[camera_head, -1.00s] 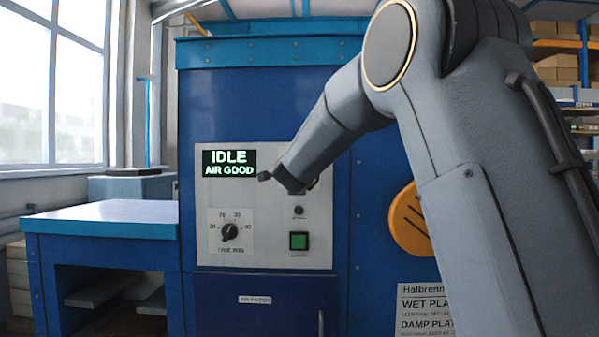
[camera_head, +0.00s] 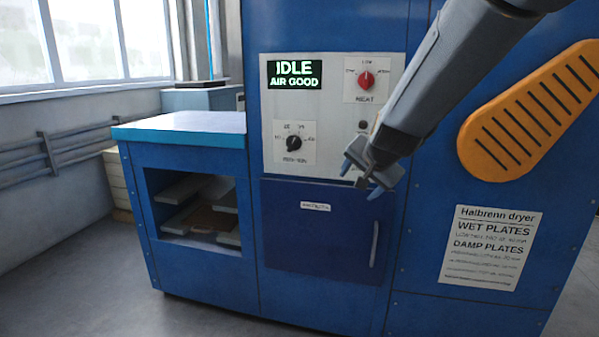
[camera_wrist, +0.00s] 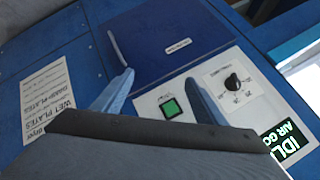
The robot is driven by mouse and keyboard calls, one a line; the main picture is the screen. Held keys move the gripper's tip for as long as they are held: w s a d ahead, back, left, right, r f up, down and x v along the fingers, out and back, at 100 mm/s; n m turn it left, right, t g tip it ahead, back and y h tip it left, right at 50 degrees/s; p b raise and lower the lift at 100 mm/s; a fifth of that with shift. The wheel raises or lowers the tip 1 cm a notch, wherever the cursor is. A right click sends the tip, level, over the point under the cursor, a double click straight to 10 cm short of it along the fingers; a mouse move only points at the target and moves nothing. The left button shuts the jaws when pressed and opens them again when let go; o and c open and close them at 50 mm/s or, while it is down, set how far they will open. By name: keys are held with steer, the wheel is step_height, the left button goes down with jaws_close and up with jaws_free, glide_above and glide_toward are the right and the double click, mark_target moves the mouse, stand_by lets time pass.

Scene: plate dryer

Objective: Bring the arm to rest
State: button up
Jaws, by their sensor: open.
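My gripper (camera_head: 367,175) is open and empty in front of the blue dryer, at the lower right of its control panel (camera_head: 342,146). In the wrist view its two blue fingers (camera_wrist: 158,88) are spread, with the green button (camera_wrist: 171,108) seen between them. In the head view my arm comes in from the upper right and hides the green button. The display (camera_head: 294,75) reads IDLE, AIR GOOD. The timer dial (camera_head: 294,143) and the red heat knob (camera_head: 366,79) are in view on the panel. I cannot tell whether the gripper touches the panel.
A dark blue filter door (camera_head: 320,235) with an upright handle (camera_head: 374,244) is below the panel. An orange slotted guard (camera_head: 525,115) and a white notice (camera_head: 491,247) are on the right. A side bench (camera_head: 185,120) with plates on its shelf stands at left. Floor (camera_head: 85,290) at left is clear.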

steer(key=s+d+f+n+g, duration=0.1)
steer(key=s+f+n+g, duration=0.1)
steer(key=s, duration=0.9)
steer(key=s+d+f+n+g+p, duration=0.1)
steer(key=s+f+n+g, duration=0.2)
steer(key=s+f, duration=0.4)
steer(key=s+d+f+n+g+p, duration=0.1)
steer(key=s+f+n+g, duration=0.2)
steer(key=s, duration=1.2)
steer(key=shift+s+d+f+g+h, duration=0.25)
steer(key=shift+s+f+g+h, duration=0.15)
steer(key=shift+f+g, duration=0.35)
steer(key=shift+w, duration=0.1)
steer(key=shift+c, duration=0.5)
